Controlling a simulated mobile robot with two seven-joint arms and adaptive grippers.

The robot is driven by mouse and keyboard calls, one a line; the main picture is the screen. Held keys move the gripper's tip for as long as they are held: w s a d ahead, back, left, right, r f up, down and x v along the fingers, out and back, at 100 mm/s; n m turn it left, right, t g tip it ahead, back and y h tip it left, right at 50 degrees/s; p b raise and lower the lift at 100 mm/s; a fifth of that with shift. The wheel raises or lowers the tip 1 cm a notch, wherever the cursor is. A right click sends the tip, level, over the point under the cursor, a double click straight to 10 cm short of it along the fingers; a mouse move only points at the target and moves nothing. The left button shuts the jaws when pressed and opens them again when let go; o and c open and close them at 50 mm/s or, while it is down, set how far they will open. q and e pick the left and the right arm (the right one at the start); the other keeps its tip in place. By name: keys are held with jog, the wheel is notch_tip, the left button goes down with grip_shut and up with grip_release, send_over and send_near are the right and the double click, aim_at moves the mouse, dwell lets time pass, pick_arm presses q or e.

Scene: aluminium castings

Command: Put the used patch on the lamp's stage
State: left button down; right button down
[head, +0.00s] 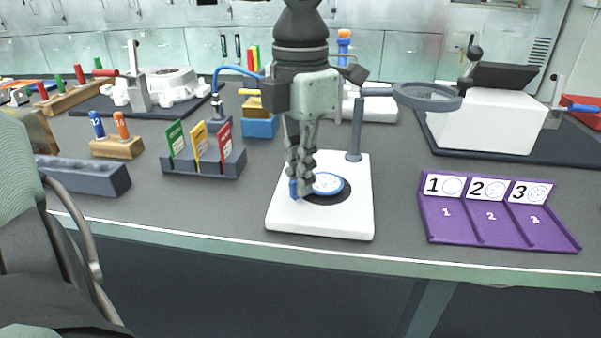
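The used patch (328,184) is a round white disc with a blue rim and a blue part at its left side. It is over the dark circle of the lamp's white stage (345,219), level or nearly so. I cannot tell whether it touches the stage. My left gripper (300,188) reaches down from above, its fingers close together on the blue part at the patch's left edge. The fingers hide part of the patch. The lamp's grey post (356,130) and round magnifier (427,96) stand behind and to the right. My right gripper is not in view.
A purple tray (460,232) with slots numbered 1, 2 and 3 lies to the right. A dark rack (215,168) with green, yellow and red cards stands to the left. A white box (480,128) is behind right. The table's front edge is close to the stage.

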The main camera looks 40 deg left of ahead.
pick_arm(q)
jog(key=shift+f+b, duration=0.35)
jog(key=c, duration=1.6)
grip_release()
jog(key=shift+c, duration=0.2)
jog(key=shift+r, duration=0.1)
